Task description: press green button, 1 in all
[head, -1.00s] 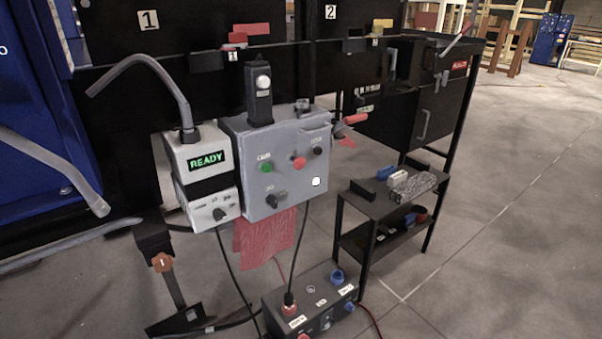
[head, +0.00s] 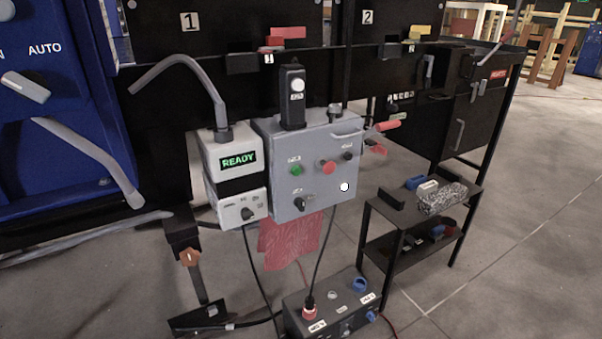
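The green button (head: 296,170) is a small round button on the front of the grey control box (head: 266,212). Nothing touches or covers the green button. Neither of my grippers shows in the head view.
A white unit (head: 212,163) with a lit READY display stands left of the grey box. A blue cabinet (head: 60,120) is at the far left. A black shelf cart (head: 398,213) holds small items on the right. A connector box (head: 333,298) sits below; grey floor is open at right.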

